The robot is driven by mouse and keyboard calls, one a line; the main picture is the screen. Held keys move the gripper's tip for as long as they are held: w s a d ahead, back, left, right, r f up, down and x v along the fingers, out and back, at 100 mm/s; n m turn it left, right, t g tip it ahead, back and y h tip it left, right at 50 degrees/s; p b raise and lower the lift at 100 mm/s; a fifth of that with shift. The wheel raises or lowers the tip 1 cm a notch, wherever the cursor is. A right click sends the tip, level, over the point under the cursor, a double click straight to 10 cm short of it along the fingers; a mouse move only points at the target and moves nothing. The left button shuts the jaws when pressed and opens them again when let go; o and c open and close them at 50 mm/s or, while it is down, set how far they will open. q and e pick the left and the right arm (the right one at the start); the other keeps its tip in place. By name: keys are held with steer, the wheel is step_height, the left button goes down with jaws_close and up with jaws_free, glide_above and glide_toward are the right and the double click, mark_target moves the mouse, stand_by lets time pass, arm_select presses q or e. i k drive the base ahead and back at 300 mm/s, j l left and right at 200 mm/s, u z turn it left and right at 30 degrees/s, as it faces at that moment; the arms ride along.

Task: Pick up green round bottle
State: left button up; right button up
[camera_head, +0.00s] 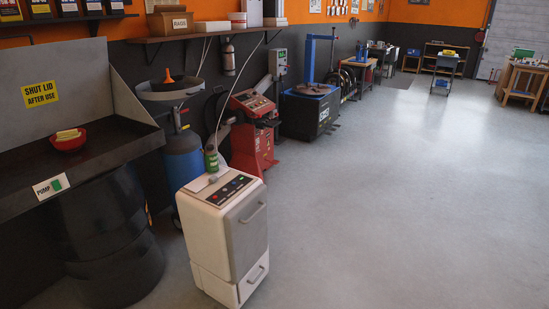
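A small green round bottle (211,159) stands upright on top of a white machine cabinet (222,240) with a dark control panel. The bottle is at the back left of the cabinet top, beside the panel. Neither of my grippers shows in the head view, so nothing is seen holding the bottle.
A dark parts washer (100,146) with a red bowl (68,141) stands at the left. Behind the cabinet are a blue drum (184,160) with a funnel and a red machine (247,148). The grey floor (390,200) to the right is wide and clear.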

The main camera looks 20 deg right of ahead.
mark_target(211, 156)
steer(key=z, duration=0.6)
steer(key=i+j+z, duration=0.35)
steer(key=i+z, duration=0.15)
steer(key=i+j+z, duration=0.45)
steer(key=j, duration=0.15)
